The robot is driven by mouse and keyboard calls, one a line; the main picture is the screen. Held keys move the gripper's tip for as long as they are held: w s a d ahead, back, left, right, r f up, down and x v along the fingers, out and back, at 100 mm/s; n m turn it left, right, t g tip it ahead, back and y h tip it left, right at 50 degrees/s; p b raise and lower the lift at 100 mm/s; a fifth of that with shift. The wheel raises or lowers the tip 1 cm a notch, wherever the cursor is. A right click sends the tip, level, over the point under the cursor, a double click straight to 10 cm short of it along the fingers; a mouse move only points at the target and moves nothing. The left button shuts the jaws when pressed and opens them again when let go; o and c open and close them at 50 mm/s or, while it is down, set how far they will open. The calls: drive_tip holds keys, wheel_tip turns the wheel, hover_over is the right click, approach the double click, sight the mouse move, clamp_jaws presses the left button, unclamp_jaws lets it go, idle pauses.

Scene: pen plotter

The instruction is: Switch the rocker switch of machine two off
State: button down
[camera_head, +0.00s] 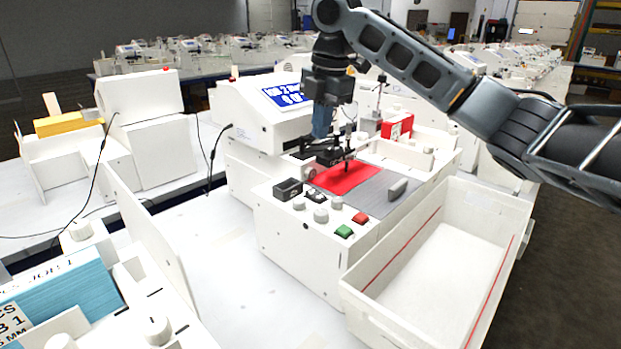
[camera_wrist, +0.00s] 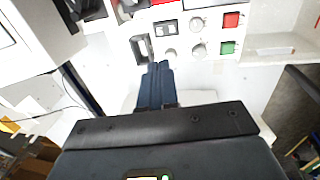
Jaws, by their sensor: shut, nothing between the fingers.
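Machine two appears to be the white plotter (camera_head: 300,246) in the middle of the head view, with a red sheet (camera_head: 343,177) on its bed. A small dark-and-white switch (camera_head: 315,195), which looks like the rocker, sits among the controls at its front left corner. It also shows near the top of the wrist view (camera_wrist: 166,28); its on or off position is too small to tell. My gripper (camera_head: 321,134) is above the bed, its blue fingers shut and empty. In the wrist view, the fingertips (camera_wrist: 158,66) appear just below a black box-like part (camera_wrist: 141,48), left of the switch.
Grey knobs (camera_head: 321,215), a red button (camera_head: 360,218) and a green button (camera_head: 344,231) are close by the switch. A black carriage (camera_head: 330,152) stands over the bed. A white bin (camera_head: 400,322) is at the right. Another machine's blue pad (camera_head: 62,300) is front left.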

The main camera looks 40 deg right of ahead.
sight(311, 192)
drive_tip(key=f, duration=0.4)
drive_tip(key=w+f+p, duration=0.1)
drive_tip(key=f, duration=0.4)
drive_tip(key=w+f+p, duration=0.1)
drive_tip(key=f, duration=0.4)
drive_tip(key=shift+w, duration=0.1)
